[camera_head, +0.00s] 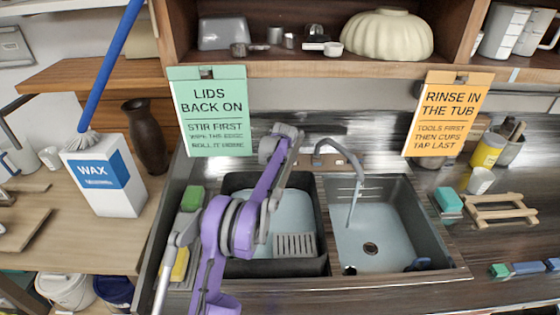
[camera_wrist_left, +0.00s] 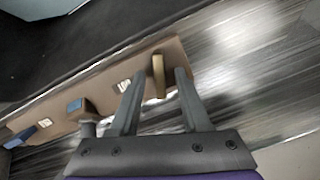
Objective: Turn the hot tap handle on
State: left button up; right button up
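The grey tap (camera_head: 348,170) arches over the right-hand basin in the head view. My purple left arm reaches up to the left end of the tap, and its links hide that end there. In the left wrist view, a tan bar (camera_wrist_left: 60,108) with pale and blue markings runs across the picture. A brass-coloured lever (camera_wrist_left: 158,75) stands near its right end. My left gripper (camera_wrist_left: 157,76) is open, with one finger on each side of the lever. I cannot tell whether either finger touches it. My right gripper is not in view.
A black tub (camera_head: 317,225) stands in the left basin, left of the right-hand basin (camera_head: 400,245). A green sign (camera_head: 215,110) and an orange sign (camera_head: 447,115) hang from the shelf behind. A wax box (camera_head: 105,180) stands left; a wooden rack (camera_head: 500,208) lies right.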

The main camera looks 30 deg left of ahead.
pick_arm(q)
jog(key=v, duration=1.1)
jog(key=shift+b, duration=0.3)
jog(key=s+d+r+m+h, duration=0.1)
jog(key=s+d, duration=0.7)
jog(key=s, duration=0.2)
jog(key=s+d+r+h, duration=0.1)
jog(key=s+d+r, duration=0.1)
jog(key=s+d, duration=0.65)
jog(key=shift+m+t+h, duration=0.5)
jog(key=shift+m+h, duration=0.2)
jog(key=shift+h, duration=0.1)
jog(key=s+d+f, duration=0.2)
jog(key=s+f, duration=0.1)
jog(key=s, duration=0.4)
jog(key=s+d+f, duration=0.2)
jog(key=s+f, duration=0.2)
jog(key=s, duration=0.3)
jog(key=s+d+f, duration=0.3)
jog(key=s, duration=0.5)
jog(key=shift+f, duration=0.3)
